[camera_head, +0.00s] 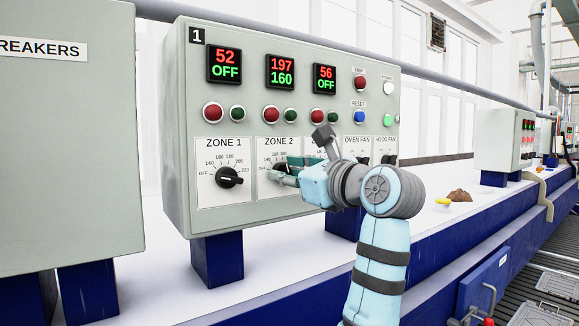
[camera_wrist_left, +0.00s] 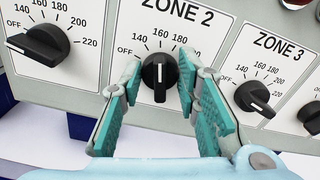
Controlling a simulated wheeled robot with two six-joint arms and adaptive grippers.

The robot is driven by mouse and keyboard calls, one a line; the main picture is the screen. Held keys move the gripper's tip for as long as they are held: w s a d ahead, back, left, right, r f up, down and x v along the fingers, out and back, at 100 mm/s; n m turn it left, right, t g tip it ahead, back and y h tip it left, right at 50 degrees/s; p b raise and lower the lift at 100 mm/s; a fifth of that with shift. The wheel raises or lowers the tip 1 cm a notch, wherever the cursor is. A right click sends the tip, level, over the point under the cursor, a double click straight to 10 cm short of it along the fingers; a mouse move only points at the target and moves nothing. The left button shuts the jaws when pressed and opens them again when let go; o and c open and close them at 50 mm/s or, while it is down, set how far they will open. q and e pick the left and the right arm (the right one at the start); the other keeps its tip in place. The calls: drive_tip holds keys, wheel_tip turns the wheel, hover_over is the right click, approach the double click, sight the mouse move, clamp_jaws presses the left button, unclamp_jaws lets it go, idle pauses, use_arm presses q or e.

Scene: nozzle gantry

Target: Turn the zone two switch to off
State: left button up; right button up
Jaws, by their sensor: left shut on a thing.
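The zone two switch is a black rotary knob (camera_wrist_left: 160,75) on the grey control panel (camera_head: 290,65). It sits under the ZONE 2 label, with its bar upright in the left wrist view. My left gripper (camera_wrist_left: 160,98) has its teal fingers on either side of this knob and is shut on it. The zone two display (camera_head: 281,72) reads 197 in red over 160 in green. My right gripper is in neither view.
The zone 1 knob (camera_head: 229,177) is left of the gripper, and the zone 3 knob (camera_wrist_left: 253,96) is close on its right. Red and green buttons sit above the knobs. A breaker box (camera_head: 65,160) stands at the left. A white surface lies below the panel.

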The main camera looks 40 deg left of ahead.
use_arm(q)
drive_tip(key=n, duration=0.5)
drive_tip(key=shift+p, duration=0.35)
drive_tip(key=n, duration=0.6)
drive_tip(key=shift+s, duration=0.15)
drive_tip(key=shift+n, duration=0.4)
drive_tip(key=o, duration=1.1)
drive_tip(key=shift+f, duration=0.15)
drive_tip(key=shift+o, duration=0.2)
drive_tip(key=v, duration=0.7)
